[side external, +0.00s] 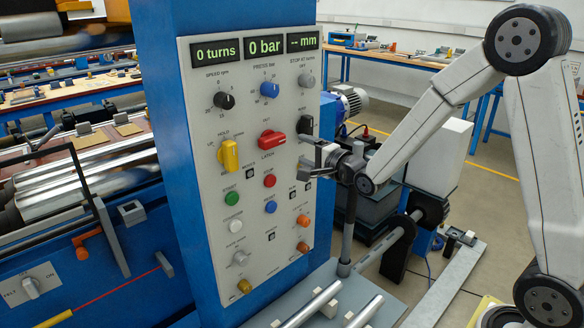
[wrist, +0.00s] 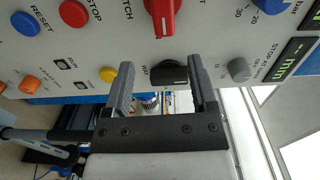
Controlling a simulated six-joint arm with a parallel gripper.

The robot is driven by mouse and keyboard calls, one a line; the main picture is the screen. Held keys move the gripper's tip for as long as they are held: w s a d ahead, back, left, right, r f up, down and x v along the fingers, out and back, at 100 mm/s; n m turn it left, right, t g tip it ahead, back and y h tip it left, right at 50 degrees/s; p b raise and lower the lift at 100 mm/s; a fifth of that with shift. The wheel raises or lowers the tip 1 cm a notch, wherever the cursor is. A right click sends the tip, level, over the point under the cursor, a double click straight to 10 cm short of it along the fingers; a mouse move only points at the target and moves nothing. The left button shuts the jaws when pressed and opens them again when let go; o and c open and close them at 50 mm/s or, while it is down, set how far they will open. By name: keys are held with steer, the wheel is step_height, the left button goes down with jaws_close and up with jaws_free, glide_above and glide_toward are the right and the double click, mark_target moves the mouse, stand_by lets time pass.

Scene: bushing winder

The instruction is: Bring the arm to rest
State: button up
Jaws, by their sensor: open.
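My gripper (side external: 312,152) is open in front of the right edge of the grey control panel (side external: 205,150). In the wrist view my gripper (wrist: 158,68) shows two dark fingers spread apart, with a black knob (wrist: 169,74) appearing between them. That black knob (side external: 306,125) is just above the fingers in the side view. The fingers seem to hold nothing; whether they touch the knob or panel I cannot tell. My arm reaches in from the right, bent at the elbow.
The panel carries a red lever knob (side external: 271,139), a yellow knob (side external: 229,155) and several buttons. Its displays read 0 turns, 0 bar and -- mm. Metal rods (side external: 312,305) lie below the panel. A winding machine with rollers (side external: 85,180) stands left; open floor lies at right.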

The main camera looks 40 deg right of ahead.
steer(key=s+a+f+n+g, duration=0.2)
steer(key=s+f+n+g, duration=0.4)
steer(key=s+n, duration=0.3)
steer(key=s+a+f+n+g, duration=0.2)
steer(key=s+f+n+g, duration=0.4)
steer(key=s, duration=0.7)
steer(key=n+g, duration=0.2)
steer(key=g, duration=0.1)
steer(key=shift+s+a+f+n, duration=0.3)
steer(key=shift+s+f+n, duration=0.05)
steer(key=shift+f+n, duration=0.05)
